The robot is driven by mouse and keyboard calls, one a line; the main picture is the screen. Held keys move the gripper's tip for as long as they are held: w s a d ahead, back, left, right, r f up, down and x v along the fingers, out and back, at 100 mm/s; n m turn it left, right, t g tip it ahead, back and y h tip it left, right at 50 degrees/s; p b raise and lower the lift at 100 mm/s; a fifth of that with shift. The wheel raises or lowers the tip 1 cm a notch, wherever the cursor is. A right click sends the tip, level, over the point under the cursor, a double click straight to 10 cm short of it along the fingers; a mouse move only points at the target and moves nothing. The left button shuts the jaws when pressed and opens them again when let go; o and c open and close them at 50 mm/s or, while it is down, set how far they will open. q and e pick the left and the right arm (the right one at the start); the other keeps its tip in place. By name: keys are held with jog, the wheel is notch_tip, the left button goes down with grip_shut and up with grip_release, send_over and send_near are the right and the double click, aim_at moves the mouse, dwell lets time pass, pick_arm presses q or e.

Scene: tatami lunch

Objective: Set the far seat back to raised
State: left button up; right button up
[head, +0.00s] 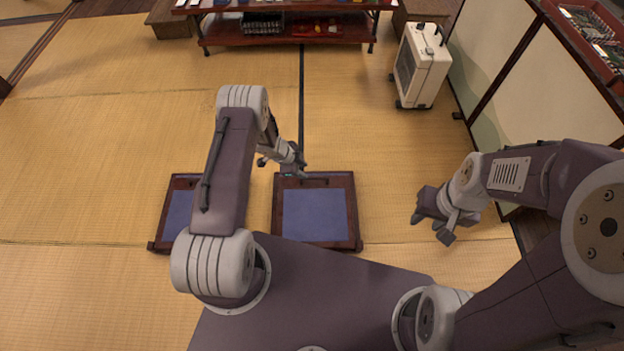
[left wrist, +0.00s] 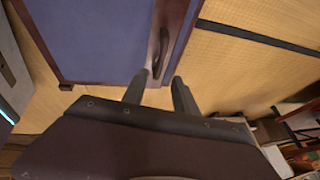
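A dark wood-framed panel with a blue pad (head: 315,215) appears to lie flat at the middle of the head view, with a dark handle on its far edge. A similar blue panel (head: 180,208) lies to its left, partly hidden by my left arm. I cannot tell which is the far seat's back. My left gripper (head: 297,168) is at the middle panel's far edge. In the left wrist view its fingers (left wrist: 160,76) are apart, with the handle (left wrist: 166,45) just ahead, its near end between the fingertips. My right gripper (head: 429,229) is open and empty, right of the panel.
A white wheeled unit (head: 422,65) stands at the back right by the sliding panels (head: 500,50). A low dark red table (head: 285,35) with items stands at the back. The tatami (head: 110,110) between is clear. A red-framed case (head: 585,35) is at the top right.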

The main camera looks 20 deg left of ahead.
aim_at(314, 178)
pick_arm(q)
jog(key=b+x, duration=0.6)
jog(key=x, duration=0.2)
jog(key=shift+f, duration=0.2)
jog(key=shift+w+d+f+b, duration=0.15)
jog(key=shift+f+b, duration=0.1)
jog(key=shift+b, duration=0.2)
jog(key=shift+r, duration=0.1)
grip_shut()
dwell(0.5)
